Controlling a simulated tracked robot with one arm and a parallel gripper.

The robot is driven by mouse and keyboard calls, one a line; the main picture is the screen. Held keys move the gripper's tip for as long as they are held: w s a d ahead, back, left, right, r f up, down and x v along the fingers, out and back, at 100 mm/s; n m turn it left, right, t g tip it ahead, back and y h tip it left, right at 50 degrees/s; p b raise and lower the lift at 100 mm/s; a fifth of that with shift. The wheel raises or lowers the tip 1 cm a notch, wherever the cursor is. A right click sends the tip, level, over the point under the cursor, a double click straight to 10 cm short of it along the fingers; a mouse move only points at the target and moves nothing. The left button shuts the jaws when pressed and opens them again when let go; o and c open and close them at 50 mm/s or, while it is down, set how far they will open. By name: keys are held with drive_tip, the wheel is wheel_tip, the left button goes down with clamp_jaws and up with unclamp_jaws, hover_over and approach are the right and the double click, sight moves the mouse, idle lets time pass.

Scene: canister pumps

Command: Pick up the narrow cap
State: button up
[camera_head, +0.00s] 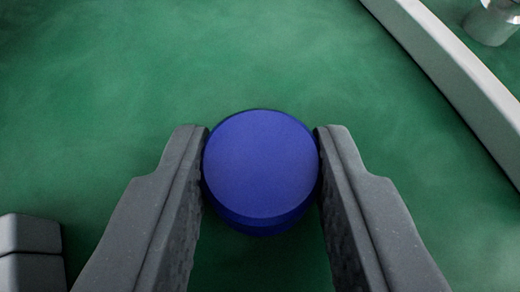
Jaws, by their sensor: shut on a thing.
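A round blue cap (261,165) is in the middle of the head camera view, its flat top facing the camera. My gripper (261,170) has one grey finger on each side of it. Both fingertips touch the cap's sides, and the gripper is shut on it. The cap's underside is hidden, and I cannot tell whether it touches the green surface below.
The green surface (130,80) around the cap is mostly clear. A pale raised bar (450,75) runs diagonally at the upper right, with a shiny metal object (493,20) beyond it. A grey block-like part (28,250) shows at the lower left.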

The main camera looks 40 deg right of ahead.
sight(261, 205)
drive_tip(key=shift+r, duration=0.1)
drive_tip(key=shift+r+p, duration=1.1)
drive_tip(key=shift+r, duration=0.75)
drive_tip(key=shift+s+f+b, duration=0.15)
drive_tip(key=shift+s+b, duration=0.2)
drive_tip(key=shift+b, duration=0.05)
drive_tip(key=s+r+b, duration=0.1)
drive_tip(key=s+b, duration=0.1)
drive_tip(key=s, duration=1.3)
drive_tip(key=shift+s+r, duration=0.15)
drive_tip(key=shift+r, duration=0.05)
